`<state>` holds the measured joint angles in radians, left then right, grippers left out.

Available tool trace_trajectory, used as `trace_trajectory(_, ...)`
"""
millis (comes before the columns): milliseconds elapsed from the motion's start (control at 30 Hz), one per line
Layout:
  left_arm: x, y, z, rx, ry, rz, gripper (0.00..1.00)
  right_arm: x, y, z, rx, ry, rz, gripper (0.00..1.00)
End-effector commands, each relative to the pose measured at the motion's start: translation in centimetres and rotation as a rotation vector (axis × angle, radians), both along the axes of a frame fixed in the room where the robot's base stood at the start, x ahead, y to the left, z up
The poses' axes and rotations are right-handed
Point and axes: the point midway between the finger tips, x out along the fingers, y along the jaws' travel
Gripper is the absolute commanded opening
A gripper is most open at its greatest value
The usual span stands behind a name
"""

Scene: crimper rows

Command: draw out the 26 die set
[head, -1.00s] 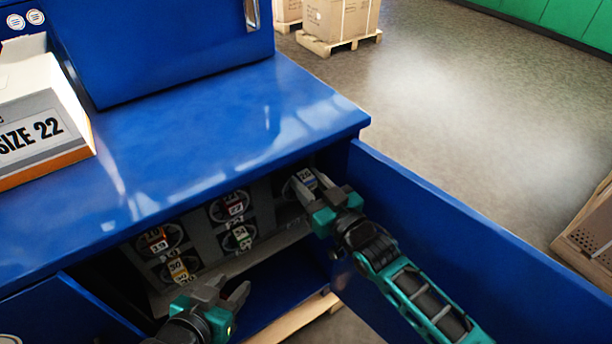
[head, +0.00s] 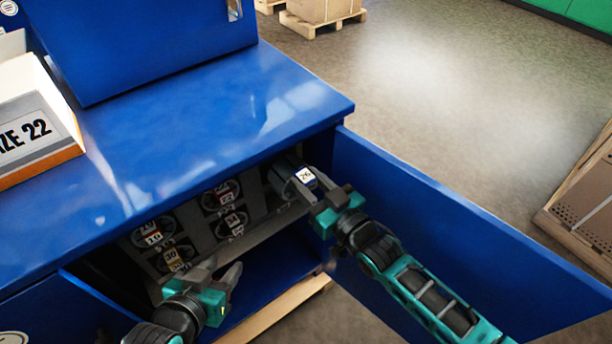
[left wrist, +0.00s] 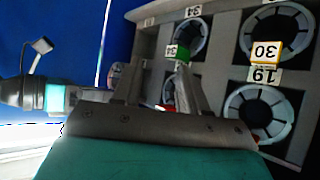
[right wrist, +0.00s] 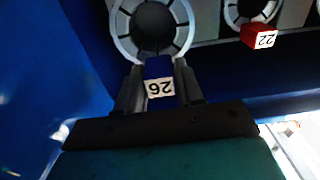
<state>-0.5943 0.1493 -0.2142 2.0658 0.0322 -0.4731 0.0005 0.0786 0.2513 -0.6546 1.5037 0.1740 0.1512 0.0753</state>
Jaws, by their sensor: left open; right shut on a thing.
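The 26 die set (head: 287,168) is a dark ring with a blue tab and a white 26 label, at the right end of the cabinet's rack. It projects from its slot. My right gripper (head: 313,191) is shut on its blue tab. In the right wrist view, the tab (right wrist: 159,70) is between the fingers (right wrist: 159,88) and the segmented ring (right wrist: 120,27) is beyond them. My left gripper (head: 226,274) is open and empty in front of the rack's lower left part. In the left wrist view its fingers (left wrist: 190,88) are apart, with the green 34 tab (left wrist: 181,53) behind them.
The rack (head: 252,195) holds several other die sets; a red 22 tab (right wrist: 262,36) shows beside mine. The blue cabinet top (head: 200,130) overhangs the rack and carries a SIZE 22 box (head: 60,105).

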Motion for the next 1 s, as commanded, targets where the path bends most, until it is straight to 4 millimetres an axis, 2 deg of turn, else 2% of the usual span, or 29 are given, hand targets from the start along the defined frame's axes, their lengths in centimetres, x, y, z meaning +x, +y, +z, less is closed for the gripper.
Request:
trace_trajectory(33, 0.0, 0.0, 0.3, -0.001, -0.001, 0.002, 0.43, 0.0, 0.0, 0.9, 0.012, -0.018, 0.000, 0.00)
trace_trajectory(533, -0.2, 0.4, 0.4, 0.006, 0.002, 0.011, 0.43, -1.4, -1.1, 1.0, 0.013, -0.020, 0.000, 0.00)
trace_trajectory(1000, -0.5, 0.7, 0.2, 0.014, 0.007, 0.009, 0.43, -1.6, -1.1, 1.0, 0.014, -0.021, -0.001, 0.00)
